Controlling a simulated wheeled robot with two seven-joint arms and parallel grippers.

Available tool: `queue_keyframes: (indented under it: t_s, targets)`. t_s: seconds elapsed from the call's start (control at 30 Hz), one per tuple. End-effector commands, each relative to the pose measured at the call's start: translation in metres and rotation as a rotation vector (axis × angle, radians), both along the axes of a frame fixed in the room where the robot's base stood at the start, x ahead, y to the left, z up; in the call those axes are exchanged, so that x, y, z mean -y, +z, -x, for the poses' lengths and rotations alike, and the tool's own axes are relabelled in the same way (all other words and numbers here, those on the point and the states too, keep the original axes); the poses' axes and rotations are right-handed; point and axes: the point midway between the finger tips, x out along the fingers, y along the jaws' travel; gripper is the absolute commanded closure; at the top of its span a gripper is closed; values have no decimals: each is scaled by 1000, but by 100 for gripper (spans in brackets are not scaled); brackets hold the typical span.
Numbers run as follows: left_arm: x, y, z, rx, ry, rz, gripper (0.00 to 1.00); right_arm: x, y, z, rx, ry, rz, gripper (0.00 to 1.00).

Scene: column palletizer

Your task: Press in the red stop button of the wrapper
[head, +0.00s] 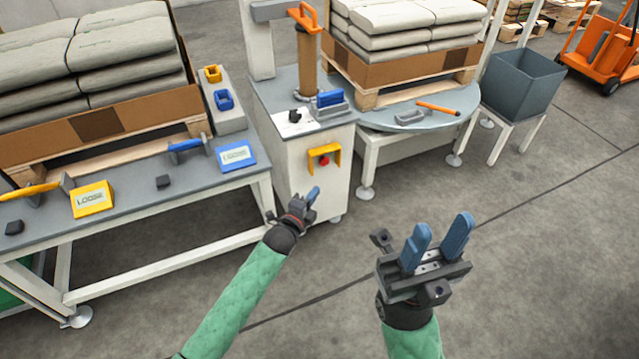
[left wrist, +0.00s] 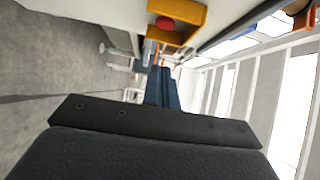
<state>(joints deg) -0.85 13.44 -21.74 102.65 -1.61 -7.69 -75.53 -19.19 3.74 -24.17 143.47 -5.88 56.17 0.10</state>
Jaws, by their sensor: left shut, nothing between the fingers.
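The red stop button (head: 324,160) sits on the front of the white wrapper cabinet (head: 308,185), inside a yellow guard (head: 313,156). In the left wrist view the red button (left wrist: 165,23) and its yellow guard (left wrist: 190,37) are at the top, beyond my fingers. My left gripper (head: 312,194) is shut and empty, just below and in front of the button, apart from it as far as I can tell. Its blue fingers (left wrist: 162,88) show in the left wrist view. My right gripper (head: 438,243) is open and empty, out over the floor at the right.
A grey table (head: 135,185) with yellow and blue signs stands at the left. The wrapper's turntable (head: 385,118) with stacked bags is behind at the right. A grey bin (head: 520,85) stands farther right. The floor in front is clear.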

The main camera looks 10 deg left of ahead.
Motion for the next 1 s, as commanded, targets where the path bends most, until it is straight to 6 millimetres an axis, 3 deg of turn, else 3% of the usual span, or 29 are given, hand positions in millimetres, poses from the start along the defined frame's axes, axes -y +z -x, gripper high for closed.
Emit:
queue_keyframes:
  t_s: [0.23,0.83,1.0]
  targets:
    - [-6,0,17,0,-1,1,100,2,2,0,-2,-14,2,64]
    - [-7,0,18,-1,-1,4,100,-1,0,-1,-12,-9,1,64]
    - [-6,3,18,-23,-4,97,100,0,0,-1,-10,-9,2,64]
